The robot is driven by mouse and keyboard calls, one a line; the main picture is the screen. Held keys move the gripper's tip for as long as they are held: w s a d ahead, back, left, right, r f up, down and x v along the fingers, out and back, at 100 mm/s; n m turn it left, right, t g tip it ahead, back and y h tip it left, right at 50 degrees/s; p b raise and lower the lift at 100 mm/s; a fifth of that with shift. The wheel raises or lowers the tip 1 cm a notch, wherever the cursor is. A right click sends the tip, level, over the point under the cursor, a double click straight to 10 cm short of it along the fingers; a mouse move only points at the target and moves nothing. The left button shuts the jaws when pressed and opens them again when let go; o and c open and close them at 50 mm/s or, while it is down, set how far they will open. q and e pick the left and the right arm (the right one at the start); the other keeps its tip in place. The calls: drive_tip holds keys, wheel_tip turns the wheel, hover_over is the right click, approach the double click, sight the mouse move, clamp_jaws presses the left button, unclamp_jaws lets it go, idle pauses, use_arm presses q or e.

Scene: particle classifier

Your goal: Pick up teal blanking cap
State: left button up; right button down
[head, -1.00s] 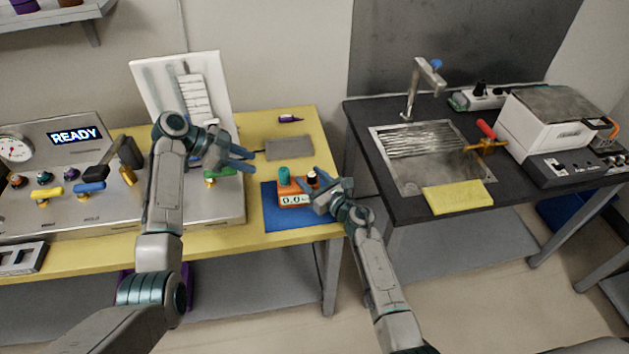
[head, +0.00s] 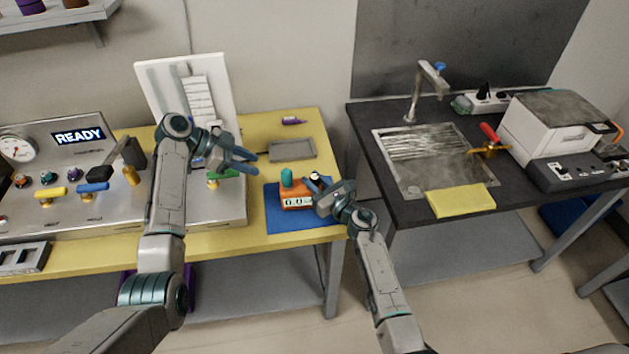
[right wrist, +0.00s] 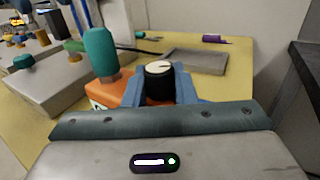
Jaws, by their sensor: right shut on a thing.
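A teal rounded cylinder (head: 287,177), which looks like the teal blanking cap, stands upright on an orange device (head: 296,197) with a small number display. In the right wrist view the teal cylinder (right wrist: 100,52) stands left of my right fingers, apart from them. My right gripper (right wrist: 165,88) is shut on a black knob (right wrist: 159,80) with a pale top, on the same device. In the head view my right gripper (head: 314,187) reaches the device from the right. My left gripper (head: 253,164) is open and empty, in the air left of the device.
The device sits on a blue mat (head: 276,220) on the yellow table (head: 215,243). A grey tray (head: 292,150) and a purple marker (head: 293,121) lie behind. A metal panel (head: 115,205) with coloured valves stands left. A dark sink bench (head: 407,209) stands right.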

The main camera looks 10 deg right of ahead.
use_arm(q)
drive_tip(key=shift+o, duration=0.7)
drive_tip(key=n+y, duration=1)
drive_tip(key=n, duration=0.8)
approach(286, 170)
drive_tip(key=shift+w+a+f+g, duration=0.1)
drive_tip(key=shift+w+f+g, duration=0.15)
drive_tip(key=shift+w+g, duration=0.1)
drive_tip(key=shift+s+d+r+n, duration=0.1)
drive_tip(key=shift+d+r+n, duration=0.1)
drive_tip(key=shift+n, duration=0.8)
wheel_tip(286, 170, down, 11)
drive_tip(key=shift+f, duration=0.25)
